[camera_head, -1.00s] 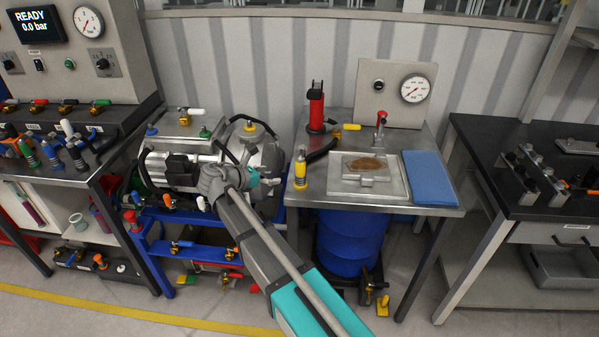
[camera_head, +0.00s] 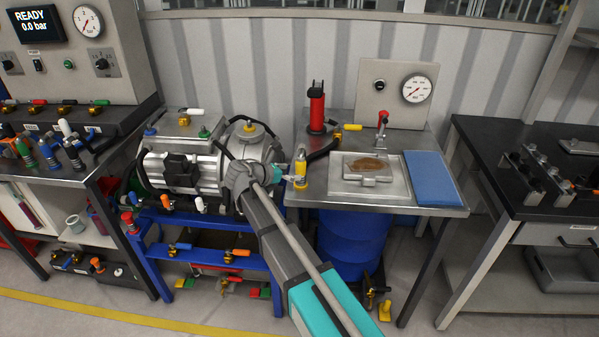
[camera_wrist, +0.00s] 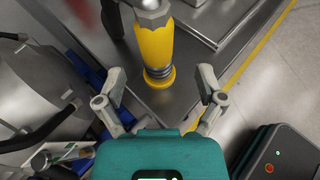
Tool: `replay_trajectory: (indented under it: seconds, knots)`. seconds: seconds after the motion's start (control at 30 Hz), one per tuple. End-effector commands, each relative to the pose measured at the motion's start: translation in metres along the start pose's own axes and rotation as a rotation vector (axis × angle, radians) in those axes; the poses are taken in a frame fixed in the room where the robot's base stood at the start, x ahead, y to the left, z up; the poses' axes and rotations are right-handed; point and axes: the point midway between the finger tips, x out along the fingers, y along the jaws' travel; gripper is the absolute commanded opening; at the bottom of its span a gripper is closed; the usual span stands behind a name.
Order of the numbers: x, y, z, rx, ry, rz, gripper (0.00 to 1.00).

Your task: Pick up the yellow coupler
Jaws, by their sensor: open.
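The yellow coupler (camera_head: 300,169) stands upright near the front left corner of the steel table, with a metal top and a yellow body. It shows large in the wrist view (camera_wrist: 155,50), with a dark ribbed ring above its yellow foot. My gripper (camera_head: 290,180) is just left of the coupler and reaches toward it. In the wrist view my gripper (camera_wrist: 162,78) is open, its two fingers spread left and right of the coupler's lower part. The coupler stands between and beyond the fingertips, and I see no contact.
A grey motor unit (camera_head: 180,165) on a blue frame stands close left. A blue drum (camera_head: 350,240) is underneath.

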Motion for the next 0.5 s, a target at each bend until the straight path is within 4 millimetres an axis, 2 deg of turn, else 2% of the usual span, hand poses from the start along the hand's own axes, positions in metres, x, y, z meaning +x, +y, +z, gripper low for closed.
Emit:
replay_trajectory:
  seconds: [0.23, 0.5]
  knots:
    - [0.008, 0.001, -0.001, 0.001, 0.000, -0.002, 0.88]
    - [0.038, 0.004, -0.001, 0.002, 0.000, -0.003, 0.88]
